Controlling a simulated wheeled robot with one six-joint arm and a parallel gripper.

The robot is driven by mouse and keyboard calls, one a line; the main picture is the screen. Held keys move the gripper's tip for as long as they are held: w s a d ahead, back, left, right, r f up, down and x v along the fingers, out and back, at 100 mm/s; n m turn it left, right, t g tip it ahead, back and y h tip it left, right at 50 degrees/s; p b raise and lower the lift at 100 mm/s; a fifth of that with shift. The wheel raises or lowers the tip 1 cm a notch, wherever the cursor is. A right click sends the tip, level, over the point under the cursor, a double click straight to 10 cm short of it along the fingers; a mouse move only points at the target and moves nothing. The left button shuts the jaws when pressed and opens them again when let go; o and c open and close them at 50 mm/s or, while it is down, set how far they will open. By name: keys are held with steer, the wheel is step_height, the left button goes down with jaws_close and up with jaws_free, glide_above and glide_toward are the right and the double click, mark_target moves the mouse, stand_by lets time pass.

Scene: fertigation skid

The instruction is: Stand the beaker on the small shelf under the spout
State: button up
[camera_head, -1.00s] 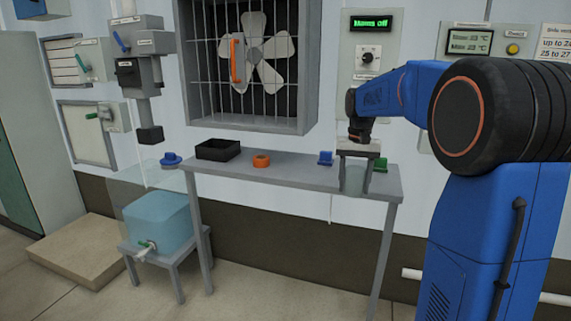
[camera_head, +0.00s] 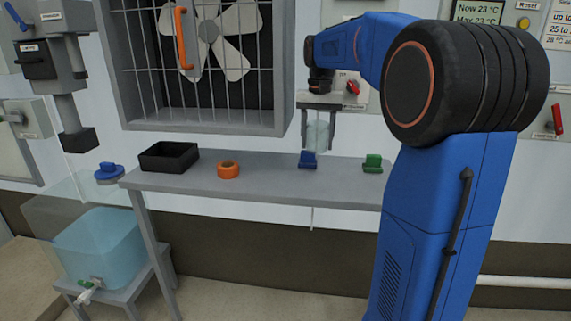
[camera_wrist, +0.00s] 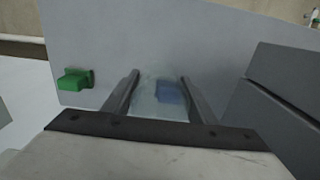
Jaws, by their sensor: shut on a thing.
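The clear, pale beaker (camera_head: 317,132) is between the fingers of my gripper (camera_head: 318,146), which is shut on it. The beaker looks upright and is held above the grey table. In the wrist view the see-through beaker (camera_wrist: 152,96) fills the gap between the two fingers (camera_wrist: 157,88), with a blue block showing through it. A white tap spout with a green handle (camera_head: 88,290) sticks out low on the blue tank at the left. I cannot tell for sure which surface is the small shelf.
The tank (camera_head: 100,243) stands on a low grey stand (camera_head: 120,295). A grey unit (camera_head: 72,125) hangs above it.

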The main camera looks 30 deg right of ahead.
steer(key=shift+f, duration=4.1)
steer(key=shift+f, duration=0.15)
steer(key=o, duration=1)
step_height(320, 180, up, 11)
steer(key=shift+r, duration=0.65)
steer(key=shift+s+a, duration=0.1)
